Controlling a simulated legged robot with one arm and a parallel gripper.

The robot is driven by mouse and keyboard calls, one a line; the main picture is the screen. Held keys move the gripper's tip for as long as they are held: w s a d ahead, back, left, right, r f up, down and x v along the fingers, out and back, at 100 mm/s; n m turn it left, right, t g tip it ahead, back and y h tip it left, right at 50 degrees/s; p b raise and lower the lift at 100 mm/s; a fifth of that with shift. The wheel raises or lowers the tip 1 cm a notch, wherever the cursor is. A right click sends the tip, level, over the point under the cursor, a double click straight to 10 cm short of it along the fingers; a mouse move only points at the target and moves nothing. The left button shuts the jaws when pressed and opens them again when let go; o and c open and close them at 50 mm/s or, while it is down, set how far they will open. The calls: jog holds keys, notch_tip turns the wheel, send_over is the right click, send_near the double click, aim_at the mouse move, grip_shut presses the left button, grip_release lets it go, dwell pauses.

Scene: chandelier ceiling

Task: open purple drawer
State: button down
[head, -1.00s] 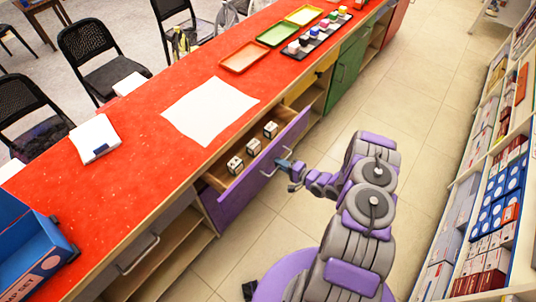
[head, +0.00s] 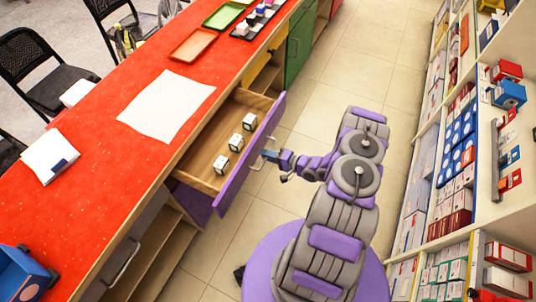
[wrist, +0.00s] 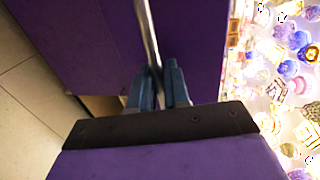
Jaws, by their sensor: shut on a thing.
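The purple drawer (head: 232,172) stands pulled out from under the red counter, with its wooden inside showing. Several small white-and-dark cubes lie in a row in it, such as the middle cube (head: 236,142). My gripper (head: 271,156) is at the drawer's front, at its metal handle (head: 256,162). In the wrist view the two blue fingers of my gripper (wrist: 158,92) close around the silver bar handle (wrist: 148,35), with the purple drawer front (wrist: 100,40) behind it.
The red counter (head: 80,190) carries a white sheet (head: 167,104), an orange tray (head: 192,45) and a green tray (head: 223,14). A green cabinet door (head: 300,40) is farther along. Stocked shelves (head: 460,150) line the right. Tiled floor (head: 335,75) lies clear between.

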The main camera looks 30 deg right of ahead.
jog(key=c, duration=1.4)
grip_release()
jog(key=shift+s+a+f, duration=0.25)
jog(key=shift+a+f, duration=0.05)
jog(key=shift+a, duration=0.15)
jog(key=shift+c, duration=0.2)
jog(key=shift+o, duration=0.8)
jog(key=shift+w, duration=0.15)
jog(key=shift+r, duration=0.1)
jog(key=shift+d+r, duration=0.1)
jog(key=shift+d, duration=0.2)
jog(key=p+v, duration=0.2)
jog(key=v, duration=1.5)
jog(key=shift+a+p, duration=0.15)
jog(key=shift+p, duration=0.15)
